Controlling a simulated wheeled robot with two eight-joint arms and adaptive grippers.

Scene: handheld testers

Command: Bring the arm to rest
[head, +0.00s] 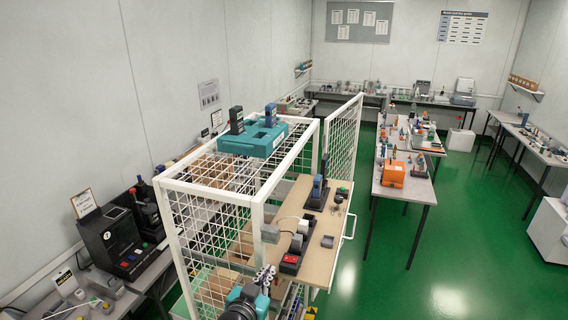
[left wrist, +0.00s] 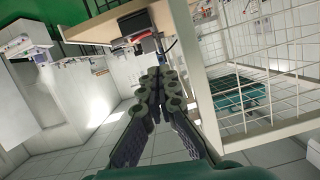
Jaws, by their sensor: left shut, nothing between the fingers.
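My left gripper (head: 265,276) shows at the bottom of the head view, just outside the front of a white wire cage (head: 215,192). Its dark fingers are together with nothing between them. In the left wrist view my left gripper (left wrist: 161,78) points away from the camera, fingers closed, beside a white post of the cage (left wrist: 196,75). A wooden shelf (left wrist: 106,28) lies beyond the fingertips there. My right gripper is in neither view.
A teal case (head: 252,138) sits on the cage top. The mesh door (head: 342,135) stands open. Green floor (head: 470,235) is clear at right.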

